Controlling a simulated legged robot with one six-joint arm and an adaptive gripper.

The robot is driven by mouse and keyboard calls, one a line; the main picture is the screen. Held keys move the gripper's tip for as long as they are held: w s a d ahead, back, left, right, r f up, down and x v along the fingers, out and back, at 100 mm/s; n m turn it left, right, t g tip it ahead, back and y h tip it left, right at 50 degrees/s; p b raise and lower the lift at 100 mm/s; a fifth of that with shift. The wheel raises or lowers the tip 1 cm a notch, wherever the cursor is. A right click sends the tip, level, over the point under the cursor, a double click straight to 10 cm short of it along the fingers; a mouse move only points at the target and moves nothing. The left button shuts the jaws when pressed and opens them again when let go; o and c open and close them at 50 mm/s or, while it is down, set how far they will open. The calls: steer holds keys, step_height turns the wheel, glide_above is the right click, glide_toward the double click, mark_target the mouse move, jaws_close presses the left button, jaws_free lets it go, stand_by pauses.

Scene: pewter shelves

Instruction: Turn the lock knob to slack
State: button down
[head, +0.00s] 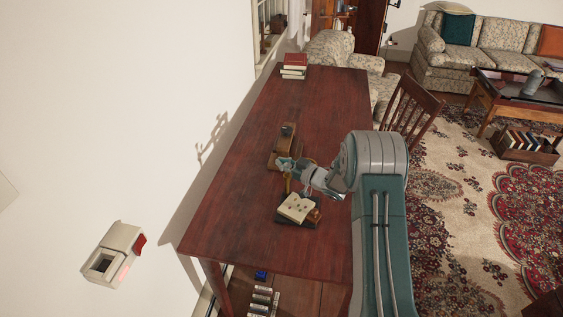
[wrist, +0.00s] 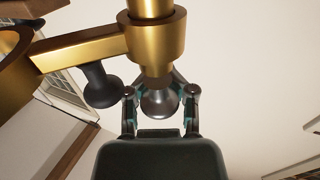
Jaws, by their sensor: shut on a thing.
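In the wrist view a grey metal knob (wrist: 158,103) sticks out from a brass collar (wrist: 158,40) on a brass post. My gripper (wrist: 160,90) has one finger on each side of this knob and is shut on it. I take it to be the lock knob; no marking shows whether it is tight or slack. A second, darker knob (wrist: 101,88) hangs under the brass arm (wrist: 80,48) to the left, apart from my fingers. In the head view my gripper (head: 287,165) is low over the table, and the knob is too small or hidden there.
The red-brown table (head: 320,110) carries a wooden block with a dark piece (head: 287,130) just behind my gripper and an open book (head: 297,207) in front. Stacked books (head: 294,66) stand at the far end. A wooden chair (head: 408,108) is at the right edge.

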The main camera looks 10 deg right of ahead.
steer(key=n+g+y, duration=0.1)
steer(key=n+g, duration=0.1)
steer(key=n+g+y, duration=0.1)
steer(key=g+y, duration=0.1)
steer(key=g, duration=0.1)
steer(key=n+g+y, duration=0.1)
steer(key=n+g, duration=0.1)
steer(key=shift+s+a+n+g, duration=0.1)
steer(key=shift+s+n+g, duration=0.2)
steer(key=shift+r, duration=0.1)
stand_by(0.7)
steer(key=c, duration=0.8)
jaws_free()
steer(key=shift+a, duration=0.1)
steer(key=shift+o, duration=0.2)
steer(key=v, duration=1.2)
steer(key=shift+f, duration=0.3)
